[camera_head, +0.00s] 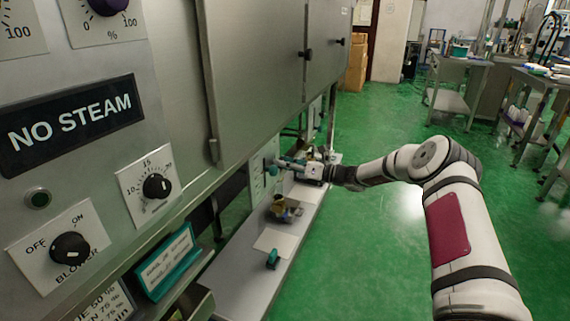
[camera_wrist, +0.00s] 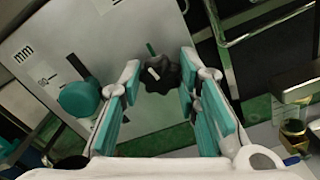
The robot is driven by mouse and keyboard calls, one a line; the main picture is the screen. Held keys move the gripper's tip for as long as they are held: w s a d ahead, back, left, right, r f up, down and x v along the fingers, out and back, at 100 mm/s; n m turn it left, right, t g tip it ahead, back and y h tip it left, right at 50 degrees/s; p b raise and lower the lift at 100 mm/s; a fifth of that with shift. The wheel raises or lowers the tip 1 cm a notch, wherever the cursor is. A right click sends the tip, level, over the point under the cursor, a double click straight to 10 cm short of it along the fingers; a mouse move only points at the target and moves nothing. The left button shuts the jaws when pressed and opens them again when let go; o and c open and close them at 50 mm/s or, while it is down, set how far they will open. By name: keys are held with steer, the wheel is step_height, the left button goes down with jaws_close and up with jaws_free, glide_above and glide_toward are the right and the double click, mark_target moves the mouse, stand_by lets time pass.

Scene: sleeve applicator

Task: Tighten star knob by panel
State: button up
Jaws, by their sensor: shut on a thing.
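A black star knob (camera_wrist: 160,74) with a light mark on its face shows in the wrist view, in front of the pale panel (camera_wrist: 40,50). My gripper (camera_wrist: 160,68) has one teal-padded finger on each side of the knob and is shut on it. In the head view my gripper (camera_head: 283,164) reaches left to the panel (camera_head: 257,182) on the machine's side, and the star knob cannot be made out there.
A round teal knob (camera_wrist: 80,99) sits on the panel left of my fingers. Below my gripper a grey shelf (camera_head: 235,270) carries a brassy item (camera_head: 283,210) and a small teal object (camera_head: 272,259). Green floor (camera_head: 370,240) lies open to the right.

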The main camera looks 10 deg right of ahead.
steer(key=shift+f+m, duration=0.1)
steer(key=shift+m, duration=1)
steer(key=o, duration=1.2)
steer(key=shift+c, duration=0.2)
steer(key=shift+d, duration=0.15)
steer(key=v, duration=1.2)
